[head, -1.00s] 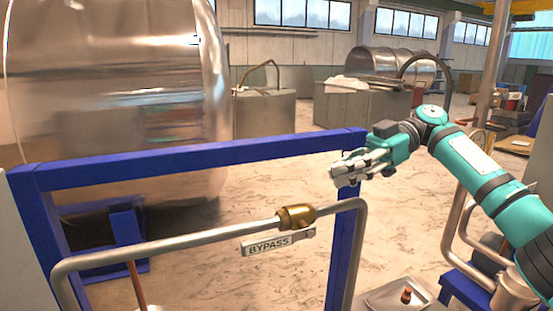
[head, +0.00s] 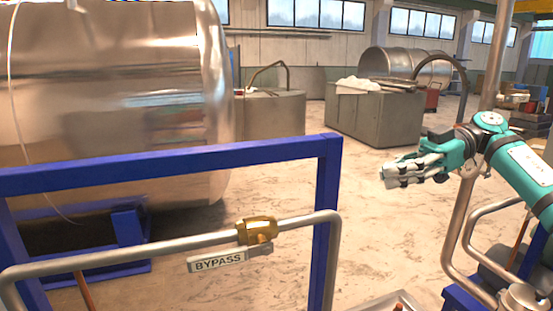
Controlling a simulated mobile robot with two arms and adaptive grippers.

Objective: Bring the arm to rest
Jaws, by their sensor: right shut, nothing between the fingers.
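My right gripper (head: 402,172) is at the right of the head view, at the end of my teal and black right arm (head: 522,168). Its fingers are closed together with nothing between them, and they point left. It hangs in free air, to the right of the blue frame (head: 328,190) and clear of the pipe. The brass valve (head: 257,231) with its BYPASS handle (head: 218,262) sits on the grey pipe (head: 150,250) at lower middle, well left of the gripper. The handle lies roughly along the pipe. My left gripper does not show.
A large shiny metal tank (head: 115,95) stands behind the blue frame at left. More bent pipes (head: 455,225) rise below my right arm. A tray edge (head: 385,303) shows at the bottom. Grey boxes (head: 375,112) stand farther back, with open floor before them.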

